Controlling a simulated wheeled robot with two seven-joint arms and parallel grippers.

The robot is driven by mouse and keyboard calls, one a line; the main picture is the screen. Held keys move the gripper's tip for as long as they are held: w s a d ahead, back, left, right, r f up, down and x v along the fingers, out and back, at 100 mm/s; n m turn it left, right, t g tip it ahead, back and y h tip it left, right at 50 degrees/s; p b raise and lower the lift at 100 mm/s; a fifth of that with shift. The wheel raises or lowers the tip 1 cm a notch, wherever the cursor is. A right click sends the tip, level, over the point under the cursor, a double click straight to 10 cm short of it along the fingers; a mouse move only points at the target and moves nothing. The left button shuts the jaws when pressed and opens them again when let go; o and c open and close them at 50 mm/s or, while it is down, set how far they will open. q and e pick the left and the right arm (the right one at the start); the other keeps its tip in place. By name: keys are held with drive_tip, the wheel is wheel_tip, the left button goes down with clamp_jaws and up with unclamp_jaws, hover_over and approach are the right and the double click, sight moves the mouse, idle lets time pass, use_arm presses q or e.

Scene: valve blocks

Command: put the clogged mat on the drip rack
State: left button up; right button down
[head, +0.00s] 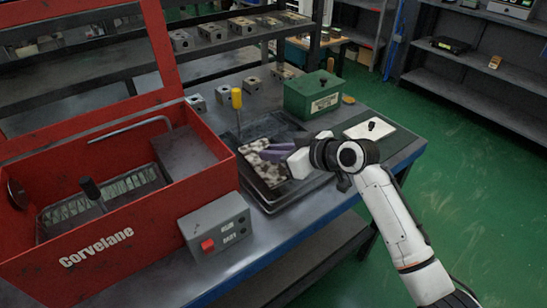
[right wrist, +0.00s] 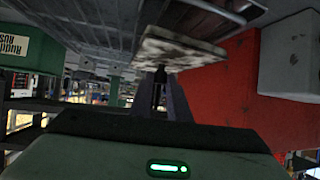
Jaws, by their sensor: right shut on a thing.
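The clogged mat (head: 262,165), a flat piece with dark and pale blotches, shows over a dark tray (head: 268,205) on the bench. My right gripper (head: 268,152), with purplish fingers, reaches it from the right and is shut on it. In the right wrist view the mat (right wrist: 178,50) sits at the fingertips, with a dark stalk (right wrist: 160,88) between the fingers. Whether the mat touches the tray is unclear. A metal grating (head: 130,185) with a black handle is inside the red tub (head: 110,245); I cannot tell whether it is the drip rack. My left gripper is out of view.
A grey control box (head: 215,225) with a red button stands by the tub. A yellow-handled tool (head: 237,100) stands behind the tray. A green box (head: 313,95) and a white plate with a black knob (head: 370,130) are beyond it. Several metal blocks line the back.

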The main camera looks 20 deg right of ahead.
drive_tip(key=shift+f, duration=0.95)
drive_tip(key=shift+f, duration=0.1)
drive_tip(key=c, duration=1.7)
unclamp_jaws()
drive_tip(key=shift+o, duration=0.2)
drive_tip(key=shift+r, duration=0.2)
drive_tip(key=shift+s+d+r, duration=0.1)
drive_tip(key=shift+s+d, duration=0.15)
drive_tip(key=v, duration=1.1)
